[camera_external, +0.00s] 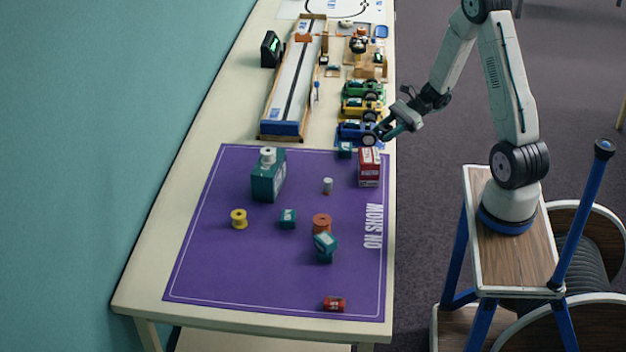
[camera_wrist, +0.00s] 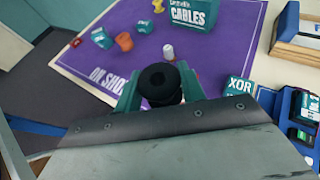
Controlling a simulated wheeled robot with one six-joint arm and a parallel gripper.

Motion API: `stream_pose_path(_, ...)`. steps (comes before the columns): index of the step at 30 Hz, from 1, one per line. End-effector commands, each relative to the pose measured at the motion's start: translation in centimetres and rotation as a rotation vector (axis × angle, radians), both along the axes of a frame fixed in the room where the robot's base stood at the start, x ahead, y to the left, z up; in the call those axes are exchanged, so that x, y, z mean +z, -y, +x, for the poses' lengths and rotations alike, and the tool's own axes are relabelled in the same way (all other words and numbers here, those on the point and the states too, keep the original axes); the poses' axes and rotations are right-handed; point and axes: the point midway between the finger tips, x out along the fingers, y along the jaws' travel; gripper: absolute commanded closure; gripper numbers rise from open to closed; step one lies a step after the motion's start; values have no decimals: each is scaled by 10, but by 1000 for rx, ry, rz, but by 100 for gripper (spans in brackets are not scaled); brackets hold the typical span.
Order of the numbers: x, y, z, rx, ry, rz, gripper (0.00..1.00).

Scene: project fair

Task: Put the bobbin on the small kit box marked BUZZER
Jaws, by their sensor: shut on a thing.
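My gripper (camera_external: 387,130) is raised near the table's right edge, by the blue toy car. In the wrist view its teal fingers (camera_wrist: 160,92) are shut on a black round piece (camera_wrist: 160,78), which looks like a bobbin seen end on. Small teal kit boxes stand on the purple mat: one in the middle (camera_external: 288,218), and a tilted one (camera_external: 325,241) by the orange bobbin (camera_external: 322,222). Another (camera_external: 345,150) at the back edge reads XOR in the wrist view (camera_wrist: 240,88). I cannot read BUZZER on any box.
A large teal CABLES box (camera_external: 267,180) carries a white bobbin (camera_external: 267,155). Toy cars (camera_external: 362,107) stand behind. The mat's front left is clear.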

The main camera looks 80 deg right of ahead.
Motion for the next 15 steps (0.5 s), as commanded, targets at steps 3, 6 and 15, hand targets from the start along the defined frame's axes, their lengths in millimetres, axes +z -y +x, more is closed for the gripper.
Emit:
stream_pose_path(3,2,-18,-56,1,-2,2,82)
stream_pose_path(6,2,-45,-83,46,0,1,82)
stream_pose_path(15,1,-82,-93,173,0,-4,82)
